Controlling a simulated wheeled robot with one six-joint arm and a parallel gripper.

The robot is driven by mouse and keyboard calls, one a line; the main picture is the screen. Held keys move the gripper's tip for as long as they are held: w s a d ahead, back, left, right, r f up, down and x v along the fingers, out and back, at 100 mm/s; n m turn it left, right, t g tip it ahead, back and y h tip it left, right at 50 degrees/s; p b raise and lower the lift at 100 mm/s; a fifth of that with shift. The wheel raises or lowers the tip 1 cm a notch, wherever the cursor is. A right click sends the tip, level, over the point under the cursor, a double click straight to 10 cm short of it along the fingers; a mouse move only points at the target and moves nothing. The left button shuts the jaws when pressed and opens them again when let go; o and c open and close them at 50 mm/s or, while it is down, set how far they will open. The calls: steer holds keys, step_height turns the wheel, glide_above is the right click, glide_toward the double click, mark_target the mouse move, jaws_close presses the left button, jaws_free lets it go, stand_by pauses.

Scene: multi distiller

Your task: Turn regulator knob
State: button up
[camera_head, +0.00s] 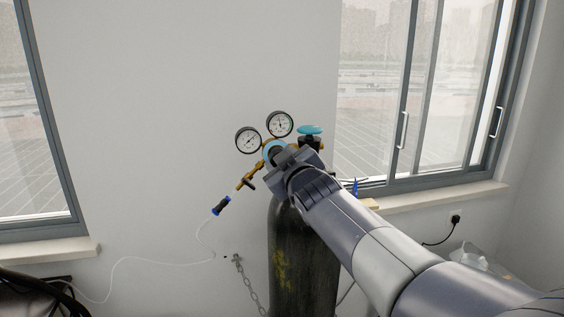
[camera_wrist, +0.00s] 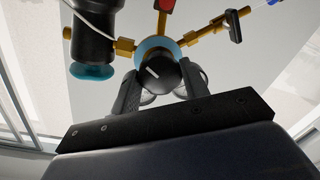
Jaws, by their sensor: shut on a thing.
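The regulator has a round black knob (camera_wrist: 157,76) with a white line on its face, set in a light-blue ring (camera_wrist: 152,45). In the wrist view, the two fingers of my gripper (camera_wrist: 160,88) stand on either side of the knob and are shut on it. In the head view, my gripper (camera_head: 287,158) comes from the right and covers most of the knob. The light-blue ring (camera_head: 268,148) shows just beyond it. Two round gauges, left (camera_head: 248,139) and right (camera_head: 279,123), stand above the regulator body.
The dark gas cylinder (camera_head: 300,262) stands below my arm, with a light-blue valve handwheel (camera_head: 310,130) at its top. A brass outlet (camera_head: 246,180) leads left to a thin white hose (camera_head: 150,261). A chain (camera_head: 247,283) hangs on the wall. Windows flank both sides.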

steer(key=o, duration=1)
steer(key=shift+c, duration=0.2)
steer(key=shift+s, duration=0.1)
steer(key=p+v, duration=0.1)
steer(key=v, duration=0.9)
steer(key=shift+s, duration=0.35)
steer(key=shift+w+d, duration=0.1)
steer(key=b+x, duration=0.1)
steer(key=x, duration=0.9)
steer(key=shift+w, duration=0.35)
